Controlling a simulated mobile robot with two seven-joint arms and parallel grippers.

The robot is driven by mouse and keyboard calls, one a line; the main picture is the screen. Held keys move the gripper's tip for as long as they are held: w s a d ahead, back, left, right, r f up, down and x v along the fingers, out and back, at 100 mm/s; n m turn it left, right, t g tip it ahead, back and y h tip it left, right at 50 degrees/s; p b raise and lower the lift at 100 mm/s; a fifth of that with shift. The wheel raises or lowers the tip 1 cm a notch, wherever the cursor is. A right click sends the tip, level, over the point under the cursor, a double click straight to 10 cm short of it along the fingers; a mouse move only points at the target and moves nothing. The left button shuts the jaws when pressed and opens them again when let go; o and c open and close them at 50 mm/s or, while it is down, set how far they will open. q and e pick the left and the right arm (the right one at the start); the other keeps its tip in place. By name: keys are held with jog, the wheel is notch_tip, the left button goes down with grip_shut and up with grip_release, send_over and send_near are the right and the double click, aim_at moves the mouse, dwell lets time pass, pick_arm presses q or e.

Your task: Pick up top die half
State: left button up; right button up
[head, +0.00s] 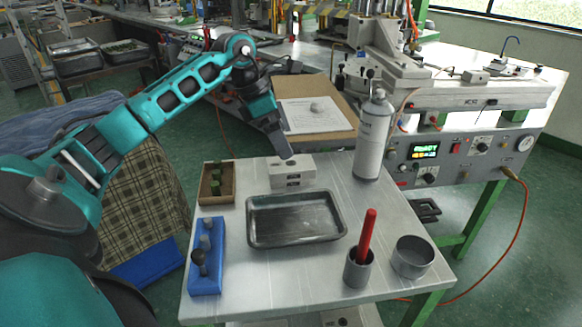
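The die (303,181) is a pale grey metal block on the table behind the metal tray. It looks like two stacked halves, with the top die half (303,164) resting on the lower one and small dark holes in the front face. My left gripper (287,155) comes down from above, its dark tip just over or at the top die half. I cannot tell whether it touches. Its fingers show edge-on, so their opening is hidden. My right gripper is out of view.
The metal tray (254,238) lies in front of the die. A wooden box (232,196) and blue rack (207,284) are on the left. A spray can (371,145) stands on the right. A cup with a red tool (357,273) and a round tin (412,258) are front right.

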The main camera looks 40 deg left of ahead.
aim_at(291, 163)
pick_arm(q)
jog(key=x, duration=0.4)
jog(key=s+x, duration=0.1)
jog(key=x, duration=0.1)
jog(key=shift+w+d+f, duration=0.15)
jog(key=shift+d+f, duration=0.05)
jog(key=shift+f, duration=0.1)
jog(key=shift+r, duration=0.1)
jog(key=c, duration=1.4)
